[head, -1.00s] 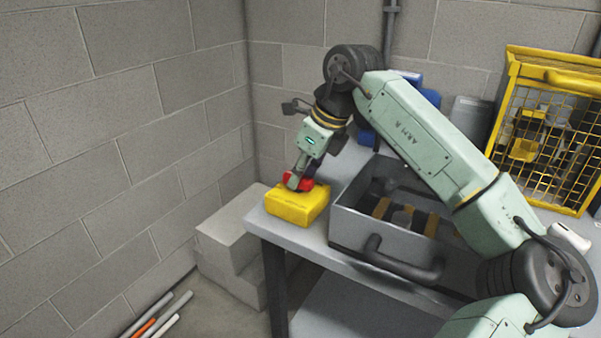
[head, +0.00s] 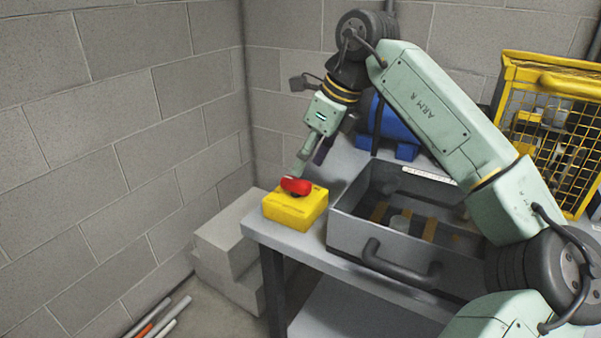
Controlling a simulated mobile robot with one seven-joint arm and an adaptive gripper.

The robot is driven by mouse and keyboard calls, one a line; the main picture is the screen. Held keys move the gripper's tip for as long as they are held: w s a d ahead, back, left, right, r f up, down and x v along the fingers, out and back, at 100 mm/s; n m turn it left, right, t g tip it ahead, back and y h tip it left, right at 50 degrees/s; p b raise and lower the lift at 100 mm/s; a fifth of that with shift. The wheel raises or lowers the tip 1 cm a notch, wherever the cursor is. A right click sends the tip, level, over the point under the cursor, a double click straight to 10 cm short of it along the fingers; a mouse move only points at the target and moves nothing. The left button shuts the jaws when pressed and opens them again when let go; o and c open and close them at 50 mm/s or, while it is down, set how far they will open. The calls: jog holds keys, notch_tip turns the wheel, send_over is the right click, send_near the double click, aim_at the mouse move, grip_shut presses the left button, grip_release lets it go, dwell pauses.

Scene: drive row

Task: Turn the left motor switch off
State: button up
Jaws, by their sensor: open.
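A yellow switch box (head: 297,211) with a red rotary knob (head: 296,186) on top sits at the table's left front corner. It is the only such switch I can make out. The knob's handle lies roughly left to right in the picture, slightly tilted. My gripper (head: 311,162) is open, pointing down just above and behind the knob. One finger overlaps the knob's back edge in this view; I cannot tell whether it touches. A blue motor (head: 402,128) stands at the back of the table, partly hidden by my arm.
A grey open bin (head: 345,231) with a dark handle stands right of the switch box, holding several items. A yellow mesh cage (head: 555,65) stands at the back right. Grey blocks (head: 228,240) and rods lie on the floor at left, beside the block wall.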

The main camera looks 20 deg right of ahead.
jog(key=v, duration=0.6)
dwell(0.4)
